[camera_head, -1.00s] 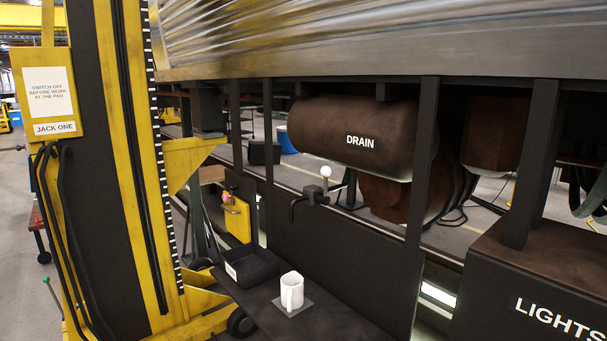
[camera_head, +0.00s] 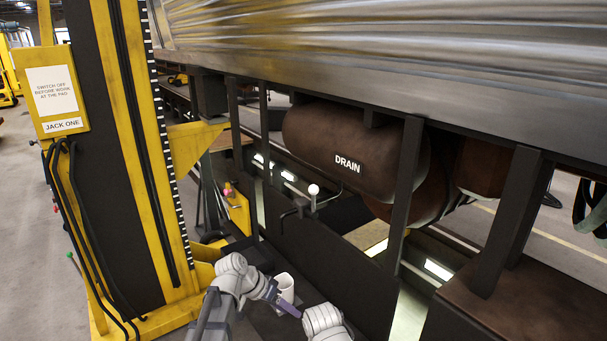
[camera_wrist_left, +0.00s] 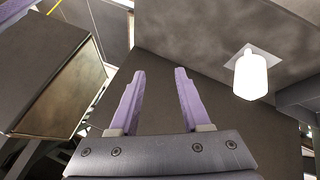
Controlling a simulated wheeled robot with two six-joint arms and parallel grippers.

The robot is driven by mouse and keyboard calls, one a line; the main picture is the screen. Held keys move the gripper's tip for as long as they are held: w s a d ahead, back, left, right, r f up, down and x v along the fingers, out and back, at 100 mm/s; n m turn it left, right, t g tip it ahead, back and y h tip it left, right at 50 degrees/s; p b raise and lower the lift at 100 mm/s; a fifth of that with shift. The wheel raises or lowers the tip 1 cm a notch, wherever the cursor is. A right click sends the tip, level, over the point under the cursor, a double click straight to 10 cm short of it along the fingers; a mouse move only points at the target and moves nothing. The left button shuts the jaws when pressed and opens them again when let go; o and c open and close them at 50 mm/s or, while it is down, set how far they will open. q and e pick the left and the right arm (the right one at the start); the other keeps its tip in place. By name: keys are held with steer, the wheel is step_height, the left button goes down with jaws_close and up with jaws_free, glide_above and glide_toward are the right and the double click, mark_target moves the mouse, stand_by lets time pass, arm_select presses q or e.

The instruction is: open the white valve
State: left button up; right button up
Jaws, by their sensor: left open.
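The valve with a white ball-tipped handle (camera_head: 313,189) sits on a dark pipe beside the tank marked DRAIN (camera_head: 345,140). The handle stands upright with the ball at its top. I cannot make out the valve in that view. My right gripper does not show.
A yellow jack column (camera_head: 150,150) stands at the left. Dark frame posts (camera_head: 405,190) flank the tank.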

arm_select(q)
steer(key=w+d+r+m+t+h+p, duration=0.15)
steer(key=w+r+m+t+h, duration=0.35)
steer(key=w+r, duration=0.9)
steer(key=m+h, duration=0.1)
steer(key=h, duration=0.4)
glide_toward(313, 196)
steer(key=x, duration=0.3)
steer(key=shift+t, duration=0.3)
steer(key=shift+f+x, duration=0.15)
steer(key=shift+x, duration=1.75)
steer(key=shift+f+x, duration=0.15)
steer(key=shift+x, duration=1.7)
steer(key=shift+w, duration=0.15)
steer(key=shift+a, duration=0.1)
steer(key=c, duration=0.7)
jaws_close()
steer(key=shift+w, duration=0.1)
